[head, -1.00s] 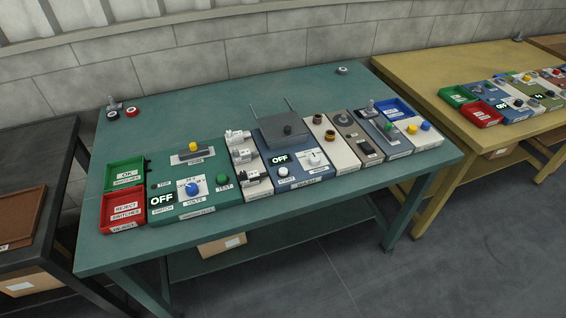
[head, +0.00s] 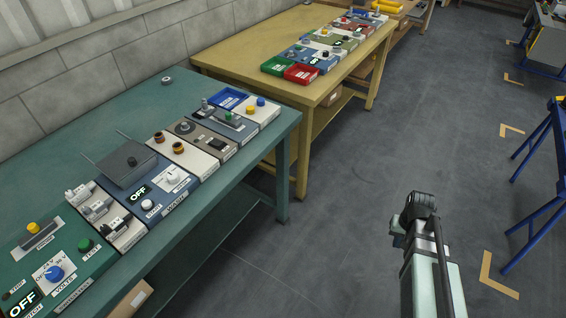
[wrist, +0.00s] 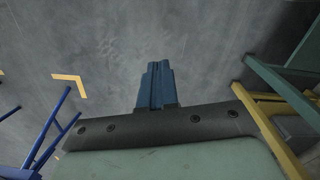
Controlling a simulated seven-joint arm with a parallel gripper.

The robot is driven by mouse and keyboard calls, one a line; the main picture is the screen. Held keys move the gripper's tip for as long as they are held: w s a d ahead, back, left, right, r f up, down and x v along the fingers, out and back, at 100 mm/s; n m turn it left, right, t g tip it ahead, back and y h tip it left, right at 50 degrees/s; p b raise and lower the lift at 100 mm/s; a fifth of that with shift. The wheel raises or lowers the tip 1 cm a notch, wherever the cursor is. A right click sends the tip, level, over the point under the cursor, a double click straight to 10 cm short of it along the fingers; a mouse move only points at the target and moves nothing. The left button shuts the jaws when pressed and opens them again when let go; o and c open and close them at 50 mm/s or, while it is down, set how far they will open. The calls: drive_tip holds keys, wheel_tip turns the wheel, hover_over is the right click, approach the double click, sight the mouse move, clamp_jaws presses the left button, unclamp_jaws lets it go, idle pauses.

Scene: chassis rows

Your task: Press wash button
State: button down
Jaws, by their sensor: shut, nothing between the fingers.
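The blue wash panel (head: 128,208) sits in the row of units on the green table, at the left of the head view. It has a black display reading OFF (head: 138,193), a round white button (head: 148,205) with a small label under it, and a white knob (head: 172,175). A dark grey lidded box (head: 125,163) stands at its back. The label on its front edge appears to read WASH. My gripper (wrist: 157,70) is shut and empty in the wrist view, over bare floor. My arm shows at the lower right of the head view, well apart from the panel and table.
A yellow table (head: 235,50) with more units stands behind. Blue trestle legs (head: 535,150) are at right. Floor between is clear.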

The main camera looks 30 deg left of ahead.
drive_tip(key=s+a+r+n, duration=0.1)
drive_tip(key=a+r+n, duration=0.35)
drive_tip(key=a, duration=0.95)
drive_tip(key=s+a+r+n, duration=0.1)
drive_tip(key=a+r, duration=0.6)
drive_tip(key=a, duration=0.8)
wheel_tip(320, 180, up, 24)
drive_tip(key=r+n, duration=0.1)
drive_tip(key=n, duration=0.8)
hover_over(146, 203)
drive_tip(key=shift+f, duration=0.25)
drive_tip(key=shift+f, duration=0.15)
wheel_tip(146, 203, down, 14)
drive_tip(key=shift+r, duration=0.15)
